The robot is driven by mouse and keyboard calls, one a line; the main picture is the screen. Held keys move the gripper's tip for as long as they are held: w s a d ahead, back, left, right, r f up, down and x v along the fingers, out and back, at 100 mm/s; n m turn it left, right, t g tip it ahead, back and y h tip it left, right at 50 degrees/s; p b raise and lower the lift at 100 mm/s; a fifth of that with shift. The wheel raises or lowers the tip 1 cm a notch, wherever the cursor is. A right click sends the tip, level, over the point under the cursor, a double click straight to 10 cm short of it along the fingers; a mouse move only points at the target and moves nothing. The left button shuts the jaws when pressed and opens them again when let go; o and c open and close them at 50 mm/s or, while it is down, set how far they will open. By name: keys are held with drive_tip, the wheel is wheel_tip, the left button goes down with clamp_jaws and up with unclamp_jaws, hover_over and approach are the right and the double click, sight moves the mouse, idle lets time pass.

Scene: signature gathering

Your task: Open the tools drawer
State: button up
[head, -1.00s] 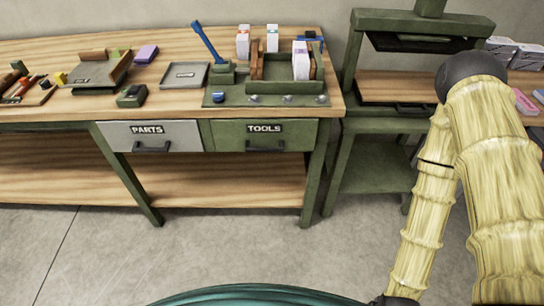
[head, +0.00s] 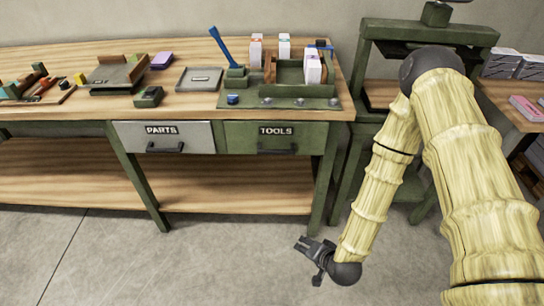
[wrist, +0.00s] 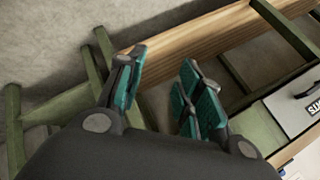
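The tools drawer (head: 240,138) is a green front with a black "TOOLS" label and a dark bar handle (head: 277,150). It sits flush and closed under the right end of the workbench in the head view. My gripper (head: 308,258) is below and in front of it, over the floor near the bench's right front leg, clearly apart from the handle. In the wrist view my gripper (wrist: 163,88) has its teal-padded fingers spread with nothing between them. A green panel (wrist: 258,130) beside the white drawer there looks like the tools drawer; I cannot make out its handle.
The closed white parts drawer (head: 195,135) is just left, also in the wrist view (wrist: 290,110). The workbench top (head: 80,108) carries several trays and tools. A green press stand (head: 425,35) is to the right, behind my arm. The floor (head: 100,250) in front is clear.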

drive_tip(key=w+a+r+m+t+y+b, duration=0.1)
drive_tip(key=w+a+r+m+t, duration=0.15)
drive_tip(key=w, duration=0.35)
drive_tip(key=w+a+r+m+t+y, duration=0.1)
drive_tip(key=w+a+r+t, duration=0.1)
drive_tip(key=w+r, duration=0.3)
drive_tip(key=m+t+b, duration=0.1)
drive_tip(key=m+t, duration=0.3)
drive_tip(key=t, duration=0.1)
approach(277, 153)
drive_tip(key=shift+g+y, duration=0.25)
drive_tip(key=shift+y, duration=0.15)
drive_tip(key=p+x, duration=0.1)
drive_tip(key=x, duration=1)
drive_tip(key=shift+d, duration=0.25)
drive_tip(key=shift+c, duration=0.4)
clamp_jaws()
